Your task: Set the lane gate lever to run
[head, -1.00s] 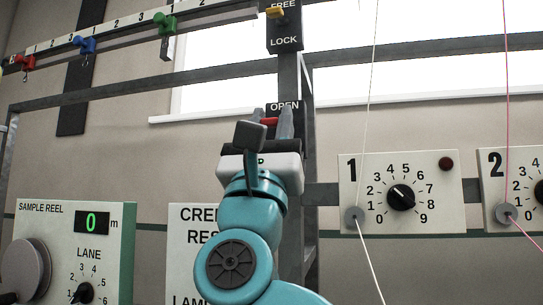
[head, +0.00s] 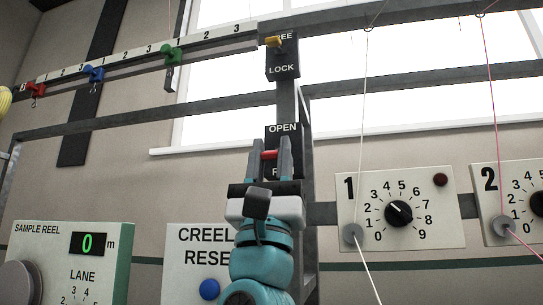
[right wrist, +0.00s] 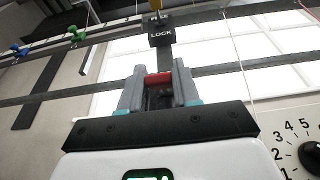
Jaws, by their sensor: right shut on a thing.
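The lane gate lever has a red handle (head: 269,155) in front of a black plate (head: 283,129) marked OPEN at the top. The plate's lower label is mostly hidden behind my gripper; only an R shows. My right gripper (head: 270,158) is shut on the red handle, with one grey finger on each side. The right wrist view also shows the red handle (right wrist: 158,79) between the two fingers. The handle sits just below the word OPEN. My left gripper is in neither view.
Above on the same post is a FREE/LOCK plate (head: 283,69) with a yellow lever (head: 274,41). To the right are dial panel 1 (head: 440,225) and panel 2 (head: 488,205) with threads. A creel reset panel (head: 190,265) and sample reel panel (head: 45,250) stand lower left.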

